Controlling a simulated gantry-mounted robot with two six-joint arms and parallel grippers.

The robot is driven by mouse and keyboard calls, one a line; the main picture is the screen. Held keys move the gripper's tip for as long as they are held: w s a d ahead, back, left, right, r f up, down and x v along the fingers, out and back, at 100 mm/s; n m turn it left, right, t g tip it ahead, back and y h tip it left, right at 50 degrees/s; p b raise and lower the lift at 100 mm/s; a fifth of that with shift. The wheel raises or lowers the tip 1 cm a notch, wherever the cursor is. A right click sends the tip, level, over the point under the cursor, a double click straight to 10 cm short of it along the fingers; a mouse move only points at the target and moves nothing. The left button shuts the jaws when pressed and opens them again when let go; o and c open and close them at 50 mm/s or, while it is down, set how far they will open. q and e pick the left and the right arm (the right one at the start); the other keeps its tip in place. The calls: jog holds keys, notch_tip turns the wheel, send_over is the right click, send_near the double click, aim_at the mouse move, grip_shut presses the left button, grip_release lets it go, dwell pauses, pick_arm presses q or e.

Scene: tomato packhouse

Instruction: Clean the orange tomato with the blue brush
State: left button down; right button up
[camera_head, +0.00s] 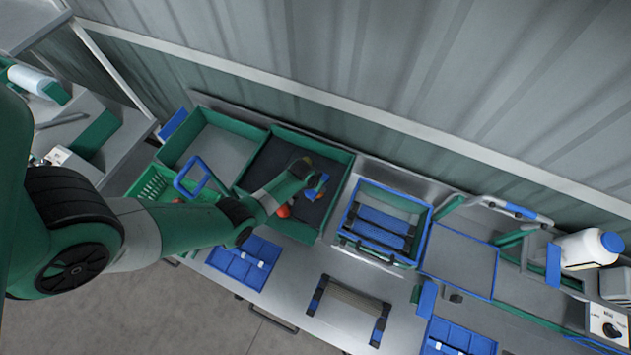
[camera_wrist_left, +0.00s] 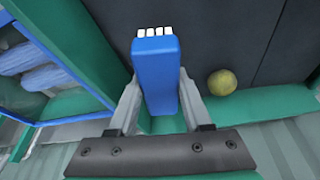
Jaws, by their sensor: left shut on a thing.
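My left gripper (camera_head: 316,186) is over the green bin with a dark floor (camera_head: 262,165). It is shut on the blue brush (camera_wrist_left: 158,75), whose white bristles (camera_wrist_left: 155,32) point away from the jaws in the left wrist view. The blue brush (camera_head: 322,182) is small and partly hidden in the head view. An orange-red tomato (camera_head: 283,211) lies in the bin beside my left arm. A yellow-green tomato (camera_wrist_left: 222,82) lies on the dark floor, apart from the brush. My right gripper is not in view.
A blue-rimmed crate (camera_head: 347,216) with blue contents stands right of the dark bin. A grey-floored green bin (camera_head: 262,134) adjoins it on the left. A green basket (camera_head: 150,188), a blue tray (camera_head: 258,243) and a rack (camera_head: 349,301) are nearby.

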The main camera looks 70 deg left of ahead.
pick_arm(q)
jog(key=shift+w+a+f+b, duration=0.15)
jog(key=shift+w+a+b, duration=0.55)
jog(key=shift+w, duration=0.35)
